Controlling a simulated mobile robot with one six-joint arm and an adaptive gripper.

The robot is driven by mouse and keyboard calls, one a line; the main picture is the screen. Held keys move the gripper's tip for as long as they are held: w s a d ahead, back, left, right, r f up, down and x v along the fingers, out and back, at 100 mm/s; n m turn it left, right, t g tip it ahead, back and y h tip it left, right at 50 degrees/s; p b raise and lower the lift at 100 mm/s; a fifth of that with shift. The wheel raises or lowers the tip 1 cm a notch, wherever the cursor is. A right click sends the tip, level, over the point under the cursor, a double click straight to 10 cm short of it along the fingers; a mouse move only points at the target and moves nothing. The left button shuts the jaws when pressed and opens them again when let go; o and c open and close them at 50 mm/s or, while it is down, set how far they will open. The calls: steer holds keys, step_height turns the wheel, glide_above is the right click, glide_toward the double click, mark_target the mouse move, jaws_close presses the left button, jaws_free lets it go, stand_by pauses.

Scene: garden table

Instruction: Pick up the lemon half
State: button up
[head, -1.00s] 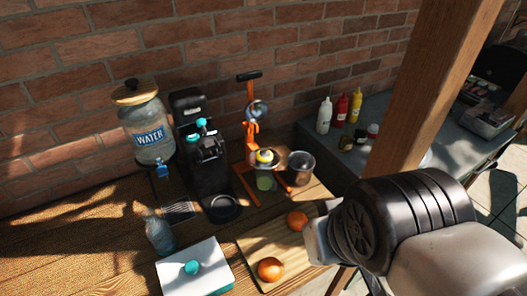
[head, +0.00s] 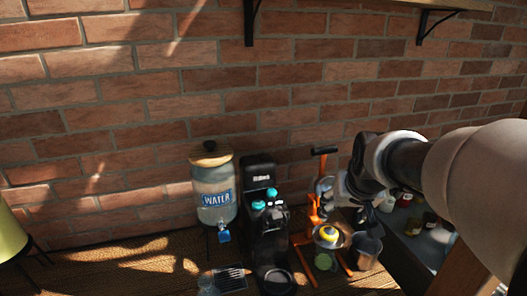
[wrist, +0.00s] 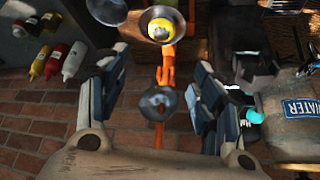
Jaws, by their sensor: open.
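The yellow lemon half (head: 327,235) sits in the metal bowl of the orange juicer (head: 313,212). In the wrist view the lemon half (wrist: 161,29) shows at the top, in the round metal bowl (wrist: 178,17), beyond my fingertips. My gripper (head: 340,197) is just right of the juicer's upper part in the head view. In the wrist view my gripper (wrist: 160,58) is open, with its two fingers wide apart. The juicer's upright and its round metal upper part (wrist: 157,101) show between the fingers. Nothing is held.
The water jar (head: 214,193) and the black coffee machine (head: 262,220) stand left of the juicer. A metal pot (head: 366,249) stands to its right. Sauce bottles (wrist: 57,60) show at the left of the wrist view. The brick wall (head: 130,100) rises behind.

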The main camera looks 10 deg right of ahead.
mark_target(331, 227)
steer(key=b+x, duration=0.2)
steer(key=x, duration=0.8)
steer(key=shift+f+b, duration=0.1)
steer(key=shift+b, duration=0.25)
steer(key=shift+b+x, duration=1.05)
steer(key=shift+x, duration=1.9)
steer(key=shift+s+a, duration=0.1)
steer(key=c, duration=1.2)
steer(key=shift+o, duration=0.2)
steer(key=shift+r, duration=0.2)
